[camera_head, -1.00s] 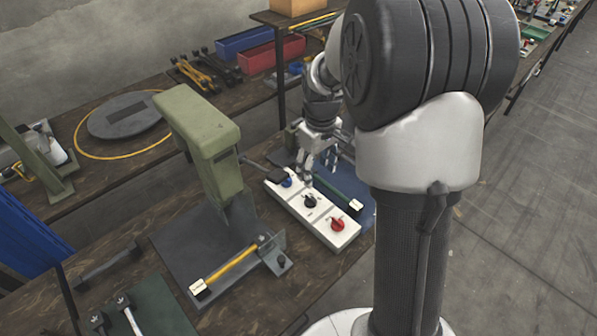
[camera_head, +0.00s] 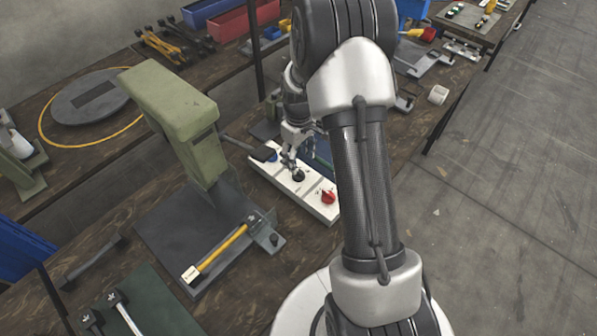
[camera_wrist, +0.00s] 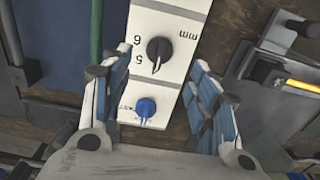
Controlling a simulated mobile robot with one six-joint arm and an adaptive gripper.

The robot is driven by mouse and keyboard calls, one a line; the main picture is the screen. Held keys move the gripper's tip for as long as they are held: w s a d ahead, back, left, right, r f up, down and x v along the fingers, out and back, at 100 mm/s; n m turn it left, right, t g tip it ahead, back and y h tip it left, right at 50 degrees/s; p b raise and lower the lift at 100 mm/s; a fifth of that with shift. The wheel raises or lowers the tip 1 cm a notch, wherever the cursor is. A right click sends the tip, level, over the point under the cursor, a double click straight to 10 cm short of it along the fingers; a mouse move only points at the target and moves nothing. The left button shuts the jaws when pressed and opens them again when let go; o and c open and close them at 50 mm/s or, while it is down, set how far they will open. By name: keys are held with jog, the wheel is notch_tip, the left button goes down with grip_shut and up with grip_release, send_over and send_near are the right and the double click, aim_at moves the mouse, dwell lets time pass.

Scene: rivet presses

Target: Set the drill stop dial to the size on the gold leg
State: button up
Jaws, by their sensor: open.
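The gold leg (camera_head: 225,250) lies in a fixture with a white tag (camera_head: 191,274), too small to read.
A green press (camera_head: 180,120) stands left of the panel on a dark plate (camera_head: 160,235). A dark handle (camera_head: 246,148) reaches toward the panel's blue end. A green rod (camera_wrist: 96,35) runs beside the panel. My arm hides the bench to the right.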

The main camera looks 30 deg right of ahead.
aim_at(299, 171)
notch_tip(299, 171, down, 7)
jog(key=shift+r+b, duration=0.1)
jog(key=shift+b, duration=0.55)
jog(key=shift+c, duration=0.6)
jog(key=c, duration=1)
jog(key=shift+m, duration=0.4)
jog(key=m, duration=0.8)
jog(key=shift+m, duration=0.4)
